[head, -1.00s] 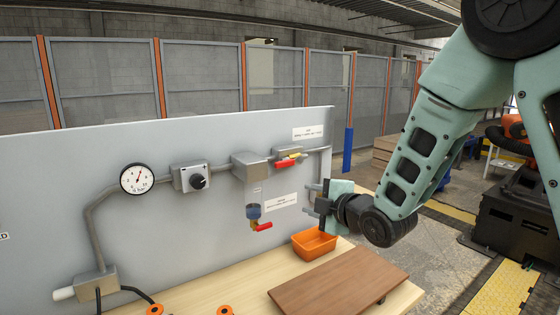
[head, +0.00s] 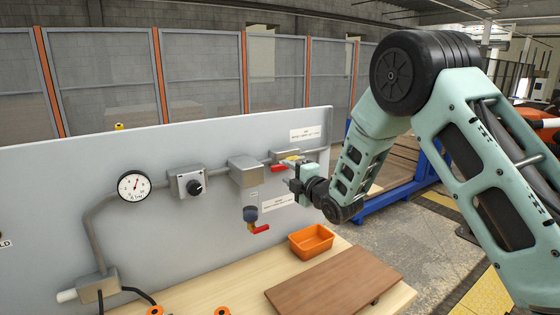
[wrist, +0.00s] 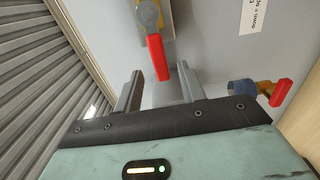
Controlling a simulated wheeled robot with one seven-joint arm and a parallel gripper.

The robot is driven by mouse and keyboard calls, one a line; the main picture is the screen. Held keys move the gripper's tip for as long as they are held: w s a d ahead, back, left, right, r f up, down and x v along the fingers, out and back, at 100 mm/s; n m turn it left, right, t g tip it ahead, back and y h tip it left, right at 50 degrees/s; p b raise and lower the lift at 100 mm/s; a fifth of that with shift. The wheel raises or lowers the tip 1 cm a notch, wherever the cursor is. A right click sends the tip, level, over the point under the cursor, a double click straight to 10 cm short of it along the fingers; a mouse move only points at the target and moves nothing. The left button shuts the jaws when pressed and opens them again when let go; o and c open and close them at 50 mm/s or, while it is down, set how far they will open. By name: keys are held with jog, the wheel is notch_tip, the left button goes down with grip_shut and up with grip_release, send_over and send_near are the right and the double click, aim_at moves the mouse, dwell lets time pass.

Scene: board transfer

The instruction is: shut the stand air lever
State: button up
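The upper red lever (head: 278,169) sits on a yellow valve body (head: 291,158) in the pipe at the panel's right; its label is too small to read. In the wrist view the red lever (wrist: 158,58) points down towards my gripper, in line with the gap between the fingers. My gripper (head: 288,184) is just below and in front of it in the head view. The wrist view shows my gripper (wrist: 160,86) open, with nothing between its fingers; I cannot tell any contact. A second red lever (head: 261,229) sits lower, under a blue-topped fitting (head: 250,213).
The grey panel (head: 90,180) stands behind the fittings, with a pressure gauge (head: 134,186) and a black knob (head: 195,188). An orange bin (head: 311,242) and a brown board (head: 325,283) are on the wooden bench. The lower lever (wrist: 281,93) is right of my gripper.

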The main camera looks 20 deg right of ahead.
aim_at(281, 168)
jog(key=shift+p+x, duration=0.9)
jog(key=shift+x, duration=1.75)
grip_shut()
